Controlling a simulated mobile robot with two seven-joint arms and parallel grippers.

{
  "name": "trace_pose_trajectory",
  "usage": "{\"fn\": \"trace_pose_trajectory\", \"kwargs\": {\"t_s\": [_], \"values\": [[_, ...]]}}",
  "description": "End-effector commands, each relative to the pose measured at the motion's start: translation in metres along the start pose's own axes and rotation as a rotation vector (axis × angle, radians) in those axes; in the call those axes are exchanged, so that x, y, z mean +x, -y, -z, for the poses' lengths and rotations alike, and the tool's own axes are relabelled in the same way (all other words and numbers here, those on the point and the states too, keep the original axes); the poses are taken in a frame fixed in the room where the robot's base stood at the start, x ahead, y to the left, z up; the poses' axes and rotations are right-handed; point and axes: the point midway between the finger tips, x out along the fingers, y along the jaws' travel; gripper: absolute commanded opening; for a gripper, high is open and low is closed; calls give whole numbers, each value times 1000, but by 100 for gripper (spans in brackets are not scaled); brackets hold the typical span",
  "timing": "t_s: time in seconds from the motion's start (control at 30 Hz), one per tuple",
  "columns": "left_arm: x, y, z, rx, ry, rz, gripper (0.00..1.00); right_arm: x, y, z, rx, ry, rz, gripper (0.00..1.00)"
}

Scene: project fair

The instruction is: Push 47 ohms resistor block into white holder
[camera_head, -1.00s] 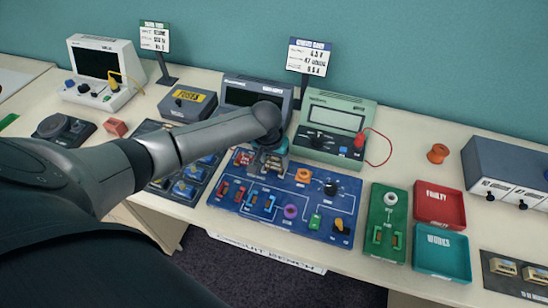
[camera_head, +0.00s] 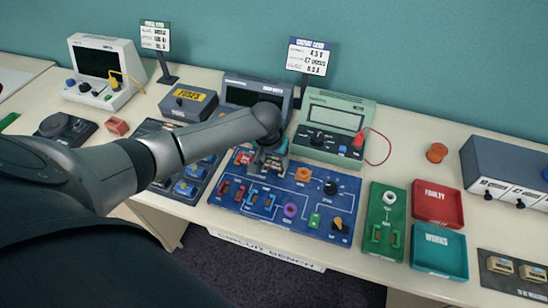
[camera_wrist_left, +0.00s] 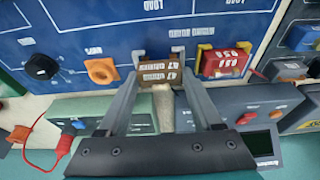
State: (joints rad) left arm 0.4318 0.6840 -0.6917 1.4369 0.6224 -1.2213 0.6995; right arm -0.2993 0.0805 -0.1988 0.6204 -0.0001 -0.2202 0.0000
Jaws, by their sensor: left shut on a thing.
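The brown resistor block (camera_wrist_left: 158,73), marked 47 ohms, is between the fingers of my left gripper (camera_wrist_left: 160,88) in the left wrist view, and the gripper is shut on it. The white holder (camera_wrist_left: 178,48) shows as pale clips at the block's far edge, on the blue board. The block covers part of it, so I cannot tell how deep the block sits. In the head view my left gripper (camera_head: 268,168) points down at the back of the blue board (camera_head: 240,206), and its wrist hides the block. My right gripper is not in view.
A red block (camera_wrist_left: 222,62) in a yellow holder sits close beside the gripper. An orange knob (camera_wrist_left: 101,71) is on the other side. Meters, including the green one (camera_head: 330,128), stand behind the board. Red (camera_head: 437,206) and teal (camera_head: 440,253) trays lie to the right.

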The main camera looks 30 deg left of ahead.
Motion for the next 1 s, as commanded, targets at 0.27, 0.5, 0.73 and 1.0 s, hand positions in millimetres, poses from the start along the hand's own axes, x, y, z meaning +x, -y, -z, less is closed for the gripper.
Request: {"fn": "trace_pose_trajectory", "kwargs": {"t_s": [0.27,0.5,0.73,1.0], "values": [[0,0,0,0,0,0,11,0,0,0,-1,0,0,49],[0,0,0,0,0,0,11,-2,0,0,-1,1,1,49],[-1,0,0,0,0,0,11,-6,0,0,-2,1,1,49],[0,0,0,1,-1,1,11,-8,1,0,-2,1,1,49]]}}
